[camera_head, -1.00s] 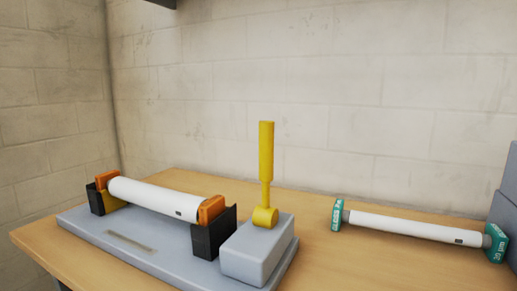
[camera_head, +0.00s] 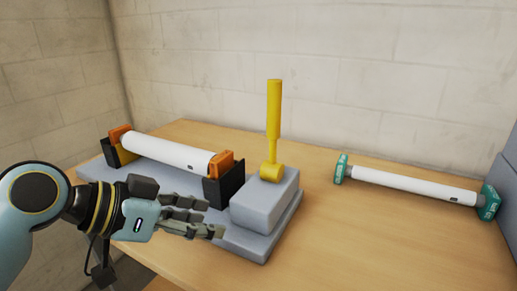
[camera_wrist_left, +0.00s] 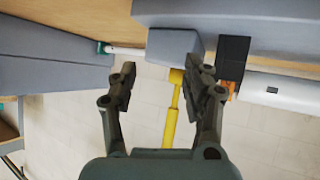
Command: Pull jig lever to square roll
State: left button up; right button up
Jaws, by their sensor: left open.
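The yellow jig lever (camera_head: 273,112) stands upright on a grey block (camera_head: 264,203) at the right end of the jig base (camera_head: 97,172). A white roll (camera_head: 168,151) with orange end caps lies across black holders on the jig, left of the lever. My left gripper (camera_head: 208,217) is open and empty, in front of the jig and lower left of the lever. In the left wrist view the lever (camera_wrist_left: 172,118) shows between the open fingers (camera_wrist_left: 163,92), beyond them; no contact is visible. My right gripper is not in view.
Another white roll (camera_head: 405,185) with teal end caps lies on the wooden table (camera_head: 340,245) to the right. A grey box-like object (camera_head: 507,180) stands at the right edge. The table front right of the jig is clear, and a block wall (camera_head: 390,80) stands behind.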

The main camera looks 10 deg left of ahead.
aim_at(268, 96)
pick_arm(q)
jog(key=w+r+m+t+h, duration=0.3)
jog(key=w+r+h, duration=0.3)
jog(key=w+r, duration=0.7)
jog(key=w+d+p, duration=0.1)
jog(key=d, duration=0.2)
jog(key=w+d+r+p, duration=0.1)
jog(key=d, duration=0.1)
jog(key=w+d+r+p, duration=0.1)
jog(key=d, duration=0.2)
jog(key=shift+w+d+r, duration=0.15)
jog(key=shift+w+d, duration=0.15)
jog(key=shift+w, duration=0.05)
jog(key=shift+w+d, duration=0.3)
jog(key=shift+d, duration=0.1)
grip_shut()
jog(key=shift+f, duration=0.2)
